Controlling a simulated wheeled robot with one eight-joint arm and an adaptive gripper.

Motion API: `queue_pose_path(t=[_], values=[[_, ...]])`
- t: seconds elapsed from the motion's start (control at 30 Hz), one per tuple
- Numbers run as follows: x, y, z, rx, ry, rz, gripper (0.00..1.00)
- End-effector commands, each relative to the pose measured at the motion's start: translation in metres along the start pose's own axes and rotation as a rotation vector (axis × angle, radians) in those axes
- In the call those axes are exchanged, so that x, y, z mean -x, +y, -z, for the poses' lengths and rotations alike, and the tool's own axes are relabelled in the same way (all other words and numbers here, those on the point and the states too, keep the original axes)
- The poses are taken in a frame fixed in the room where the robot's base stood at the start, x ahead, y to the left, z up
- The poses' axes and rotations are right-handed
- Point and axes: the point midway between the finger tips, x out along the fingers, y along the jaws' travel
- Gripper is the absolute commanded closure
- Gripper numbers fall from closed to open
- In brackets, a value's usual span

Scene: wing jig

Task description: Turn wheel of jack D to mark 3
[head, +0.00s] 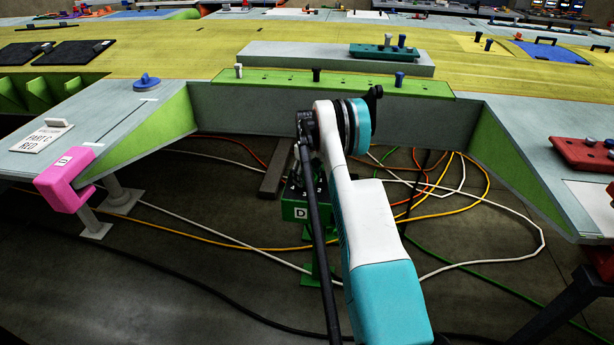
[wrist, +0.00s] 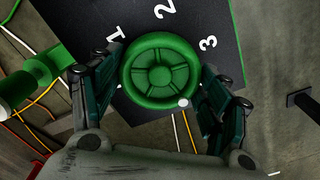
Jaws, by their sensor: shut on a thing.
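Jack D (head: 301,212) is a green box with a white D, low under the wing jig, partly hidden behind my arm. Its green spoked wheel (wrist: 160,72) fills the middle of the wrist view. The wheel is hidden in the head view. My gripper (wrist: 162,68) is shut on the wheel, one finger at each side.
Loose cables (head: 470,262) lie on the floor around the jack. A pink clamp (head: 66,180) is on the left panel edge and a red block (head: 583,154) on the right panel.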

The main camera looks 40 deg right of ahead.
Motion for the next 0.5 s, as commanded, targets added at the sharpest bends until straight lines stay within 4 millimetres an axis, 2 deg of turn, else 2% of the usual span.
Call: queue_pose_path(t=[0.5], values=[[-0.0004, -0.0006, 0.0002, 0.491, 0.001, 0.0, 0.54]])
